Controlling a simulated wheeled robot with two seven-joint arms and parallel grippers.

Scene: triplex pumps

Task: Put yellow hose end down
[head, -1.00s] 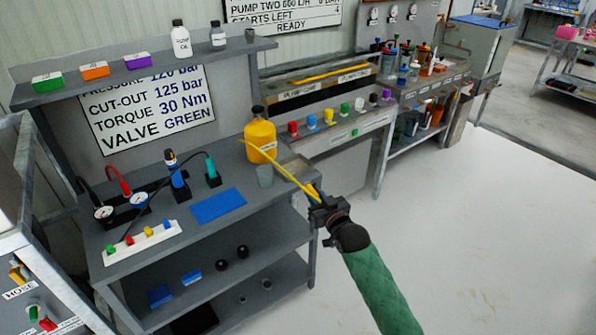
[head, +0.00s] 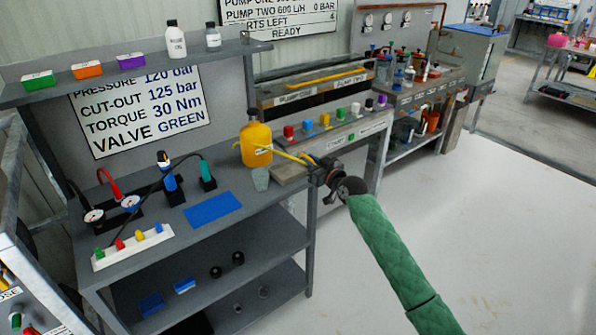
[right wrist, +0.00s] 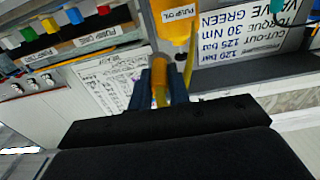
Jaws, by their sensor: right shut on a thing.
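My right gripper (head: 319,173) is shut on the yellow hose (head: 287,155) and holds it in the air just off the right end of the grey workbench (head: 262,222). The hose runs left from the fingers, passing in front of the yellow jug (head: 257,157). In the right wrist view, a yellow hose end (right wrist: 159,78) stands between the two dark blue fingers, and another yellow length (right wrist: 188,70) shows beside it. The jug (right wrist: 174,20), labelled pump oil, is just beyond. My left gripper is not in view.
A blue mat (head: 213,209) lies bare on the bench, near gauges and a strip of coloured knobs (head: 133,246). A second bench with coloured valves (head: 325,119) stands behind the gripper. The floor at right is clear.

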